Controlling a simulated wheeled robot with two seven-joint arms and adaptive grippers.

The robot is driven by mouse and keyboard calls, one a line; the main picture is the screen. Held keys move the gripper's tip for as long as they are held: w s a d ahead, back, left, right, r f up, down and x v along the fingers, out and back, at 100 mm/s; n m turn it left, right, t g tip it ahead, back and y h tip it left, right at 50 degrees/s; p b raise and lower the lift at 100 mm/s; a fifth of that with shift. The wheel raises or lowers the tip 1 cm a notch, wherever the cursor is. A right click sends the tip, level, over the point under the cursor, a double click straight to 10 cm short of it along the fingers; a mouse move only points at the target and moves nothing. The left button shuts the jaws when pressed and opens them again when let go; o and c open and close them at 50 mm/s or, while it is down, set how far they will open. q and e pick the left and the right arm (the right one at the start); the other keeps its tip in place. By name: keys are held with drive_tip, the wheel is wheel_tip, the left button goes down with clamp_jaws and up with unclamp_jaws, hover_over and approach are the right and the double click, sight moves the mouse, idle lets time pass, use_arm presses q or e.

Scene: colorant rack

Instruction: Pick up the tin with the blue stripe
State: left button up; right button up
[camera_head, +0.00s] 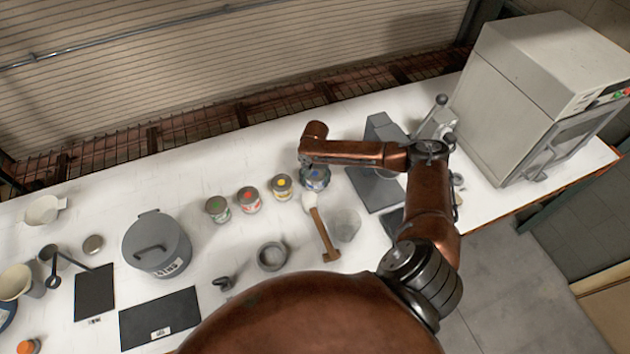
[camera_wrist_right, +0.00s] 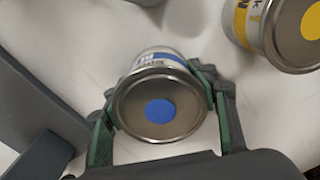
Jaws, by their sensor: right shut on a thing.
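The tin with the blue stripe (camera_head: 315,178) stands at the right end of a row of tins on the white table. In the right wrist view the blue-striped tin (camera_wrist_right: 160,105) shows its metal lid with a blue dot and part of its blue and white label. My right gripper (camera_wrist_right: 158,125) has its green-padded fingers on both sides of this tin and is shut on it. In the head view the right gripper (camera_head: 312,166) is partly hidden by its own wrist. My left gripper is not in view.
A yellow-marked tin (camera_head: 282,187) stands just left, with red (camera_head: 249,200) and green (camera_head: 218,209) ones beyond. A brush (camera_head: 322,232), a clear cup (camera_head: 346,226) and a ring (camera_head: 272,256) lie nearer. A grey stand (camera_head: 376,187) and a large oven-like box (camera_head: 520,95) are right.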

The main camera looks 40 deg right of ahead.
drive_tip(key=c, duration=0.6)
drive_tip(key=shift+r, duration=0.15)
drive_tip(key=shift+r+b, duration=0.5)
drive_tip(key=shift+r, duration=4.3)
